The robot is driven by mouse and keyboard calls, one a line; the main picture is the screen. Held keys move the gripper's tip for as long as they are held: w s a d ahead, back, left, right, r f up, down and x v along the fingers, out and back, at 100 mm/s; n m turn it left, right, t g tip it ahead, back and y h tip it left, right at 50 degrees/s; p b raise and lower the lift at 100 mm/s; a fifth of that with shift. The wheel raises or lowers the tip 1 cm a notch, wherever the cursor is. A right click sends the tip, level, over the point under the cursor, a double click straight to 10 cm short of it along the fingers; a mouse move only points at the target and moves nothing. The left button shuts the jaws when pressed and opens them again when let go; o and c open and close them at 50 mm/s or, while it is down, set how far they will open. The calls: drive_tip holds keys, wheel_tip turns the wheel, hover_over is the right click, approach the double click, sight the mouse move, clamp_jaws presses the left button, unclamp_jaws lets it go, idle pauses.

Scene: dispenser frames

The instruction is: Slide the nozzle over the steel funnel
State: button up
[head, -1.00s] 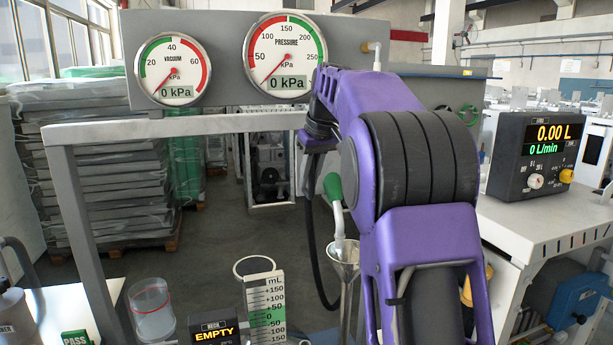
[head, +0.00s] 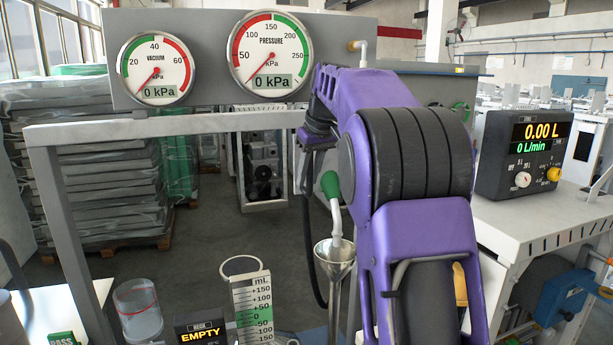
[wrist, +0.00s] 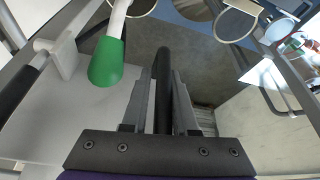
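The nozzle, with a green grip (head: 330,185) and a pale bent spout (head: 336,220), points down at the steel funnel (head: 335,268). In the head view its lower end overlaps the funnel mouth; I cannot tell how deep it sits. The green grip (wrist: 106,62) also shows left of my fingers in the wrist view. My gripper (wrist: 162,75) has its two fingers apart, on either side of a dark bar or hose (wrist: 163,95). Whether they press on it is unclear. The green grip is apart from the fingers. My purple arm hides what lies right of the funnel.
A grey frame (head: 180,125) carries vacuum and pressure gauges, both reading 0 kPa. A clear beaker (head: 138,310), an EMPTY display (head: 200,335) and a mL scale (head: 255,305) stand left of the funnel. A flow meter (head: 523,155) sits on the right bench.

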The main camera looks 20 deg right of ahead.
drive_tip(key=o, duration=0.3)
drive_tip(key=shift+d, duration=0.25)
drive_tip(key=shift+o, duration=0.2)
drive_tip(key=shift+a, duration=0.1)
drive_tip(key=shift+s+r, duration=0.1)
drive_tip(key=shift+r, duration=0.1)
drive_tip(key=v, duration=1.7)
